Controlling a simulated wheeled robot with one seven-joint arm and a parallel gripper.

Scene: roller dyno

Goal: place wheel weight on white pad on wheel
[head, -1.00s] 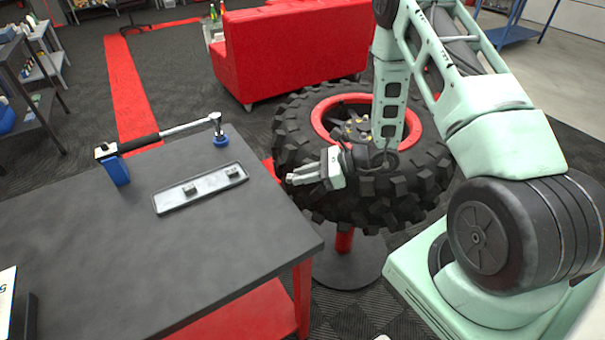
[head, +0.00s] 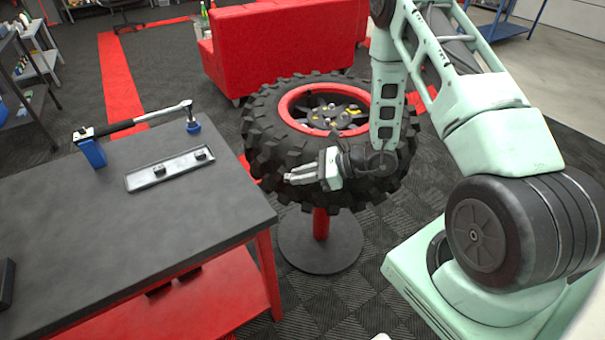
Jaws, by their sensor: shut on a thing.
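The wheel is a big black knobbly tyre (head: 262,130) with a red rim (head: 293,94), lying flat on a stand. Its dark hub (head: 335,112) has yellow marks, and I cannot make out a white pad on it. My gripper (head: 291,177) is in front of the tyre's near side, below the rim's height in the picture, pointing left. Its fingers are shut on a small grey wheel weight, mostly hidden between the tips. Two more small dark weights (head: 159,170) (head: 201,155) lie in the grey tray (head: 178,174) on the table.
The black table (head: 120,235) with a red lower shelf fills the left. A torque wrench (head: 140,121) rests on blue holders at its back. A red couch-like block (head: 280,50) stands behind the wheel. The stand's round base (head: 320,240) sits on open floor.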

